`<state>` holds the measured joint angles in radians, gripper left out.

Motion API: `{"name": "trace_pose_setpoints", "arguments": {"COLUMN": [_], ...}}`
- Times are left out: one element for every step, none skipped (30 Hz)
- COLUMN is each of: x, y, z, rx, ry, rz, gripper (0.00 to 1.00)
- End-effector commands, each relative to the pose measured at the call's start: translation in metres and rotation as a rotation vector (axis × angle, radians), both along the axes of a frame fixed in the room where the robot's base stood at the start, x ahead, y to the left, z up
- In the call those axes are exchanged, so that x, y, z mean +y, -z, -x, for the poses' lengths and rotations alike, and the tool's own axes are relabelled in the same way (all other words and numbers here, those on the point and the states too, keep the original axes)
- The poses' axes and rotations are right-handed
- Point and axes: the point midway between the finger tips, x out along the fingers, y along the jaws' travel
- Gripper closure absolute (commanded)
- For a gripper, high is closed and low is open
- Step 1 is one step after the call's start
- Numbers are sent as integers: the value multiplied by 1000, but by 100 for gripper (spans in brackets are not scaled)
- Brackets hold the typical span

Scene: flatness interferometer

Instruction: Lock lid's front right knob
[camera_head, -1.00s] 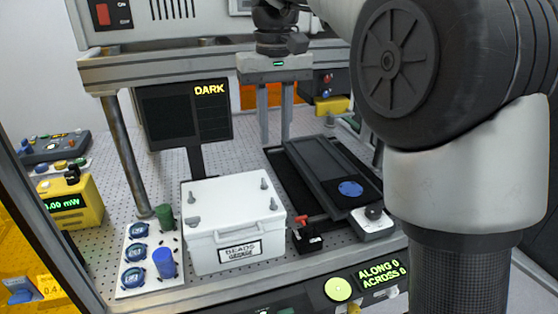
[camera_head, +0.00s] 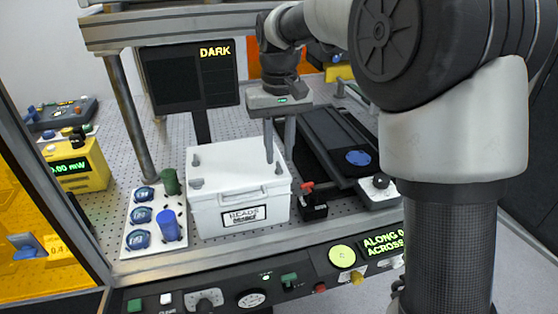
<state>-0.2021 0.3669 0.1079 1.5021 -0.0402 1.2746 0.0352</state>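The white box (camera_head: 240,192) with its pale lid (camera_head: 232,158) stands at the middle of the bench, a label on its front. Small grey knobs stand on the lid: the back left knob (camera_head: 196,160) is upright and the front left knob (camera_head: 196,184) looks wider and flatter. My gripper (camera_head: 279,158) points down over the lid's right side, its two fingers apart with a gap between them. The front right knob (camera_head: 279,168) is small and partly lost near the fingertips; I cannot tell whether they touch it. The back right knob seems hidden behind a finger.
A white plate (camera_head: 150,240) with blue dials and green and blue cylinders is left of the box. A red-handled black block (camera_head: 313,203) and a dark rail (camera_head: 335,145) are close on the right. A control panel (camera_head: 262,287) runs along the front.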

Motion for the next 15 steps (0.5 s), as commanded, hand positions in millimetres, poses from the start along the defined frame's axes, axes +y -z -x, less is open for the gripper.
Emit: {"name": "trace_pose_setpoints", "arguments": {"x": [0,0,0,0,0,0,0,0,0,0,0,0,0,0,0], "y": [8,12,16,19,21,23,24,25,26,26,26,26,26,26,26], "z": [0,0,0,0,0,0,0,0,0,0,0,0,0,0,0], "rx": [3,2,2,3,2,1,0,0,0,0,0,0,0,0,0], "ry": [0,0,0,0,0,0,0,0,0,0,0,0,0,0,0], "rz": [1,1,1,1,1,0,0,0,0,0,0,0,0,0,0], "gripper": [75,75,75,75,75,75,75,75,75,75,75,75,75,75,75]}}
